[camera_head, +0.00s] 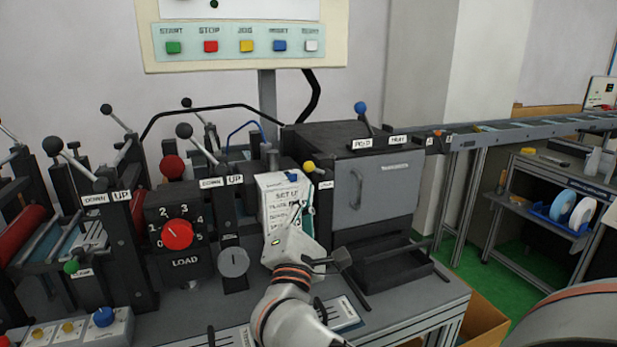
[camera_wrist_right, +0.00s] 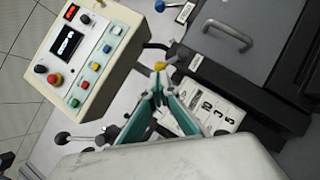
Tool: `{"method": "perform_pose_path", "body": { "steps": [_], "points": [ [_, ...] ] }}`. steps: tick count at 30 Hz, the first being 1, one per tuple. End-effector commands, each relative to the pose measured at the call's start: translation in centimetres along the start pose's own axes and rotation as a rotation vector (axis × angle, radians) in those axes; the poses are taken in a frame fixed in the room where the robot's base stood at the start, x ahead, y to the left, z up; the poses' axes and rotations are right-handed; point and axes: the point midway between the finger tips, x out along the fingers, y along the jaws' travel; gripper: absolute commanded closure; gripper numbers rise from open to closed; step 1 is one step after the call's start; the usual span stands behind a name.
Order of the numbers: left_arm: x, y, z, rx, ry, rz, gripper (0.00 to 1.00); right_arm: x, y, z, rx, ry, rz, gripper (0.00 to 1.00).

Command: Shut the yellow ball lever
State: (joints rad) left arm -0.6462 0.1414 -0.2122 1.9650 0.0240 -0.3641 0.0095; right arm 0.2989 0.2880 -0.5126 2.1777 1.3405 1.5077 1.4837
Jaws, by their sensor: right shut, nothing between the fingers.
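The yellow ball lever (camera_head: 309,167) stands on the machine between the white set-up card (camera_head: 276,192) and the dark box with a handle. Its yellow ball also shows in the right wrist view (camera_wrist_right: 160,65), just beyond my fingertips. My right gripper (camera_head: 311,197) is just below the ball in the head view. In the wrist view its fingertips (camera_wrist_right: 158,84) are together with nothing between them. I cannot tell whether they touch the lever, and its lower part is hidden. My left gripper is not in view.
A blue ball lever (camera_head: 361,108) stands on top of the dark box (camera_head: 372,180). Several black ball levers (camera_head: 184,131) and the red load knob (camera_head: 177,234) are to the left. The button panel (camera_head: 240,46) hangs above on a post (camera_head: 267,95).

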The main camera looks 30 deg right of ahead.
Motion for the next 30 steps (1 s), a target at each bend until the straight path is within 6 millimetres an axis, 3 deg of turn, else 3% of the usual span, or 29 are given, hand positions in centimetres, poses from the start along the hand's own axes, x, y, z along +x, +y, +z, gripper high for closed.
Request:
{"method": "perform_pose_path", "body": {
  "steps": [3,9,30],
  "points": [
    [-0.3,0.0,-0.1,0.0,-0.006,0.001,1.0,2.0,0.2,0.2,-0.002,-0.003,0.002,1.0],
    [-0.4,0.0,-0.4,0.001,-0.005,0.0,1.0,3.6,0.1,0.1,-0.002,-0.001,0.001,1.0],
    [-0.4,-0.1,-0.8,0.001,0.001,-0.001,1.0,4.0,0.1,0.1,0.04,0.001,-0.029,1.0]
  ]
}}
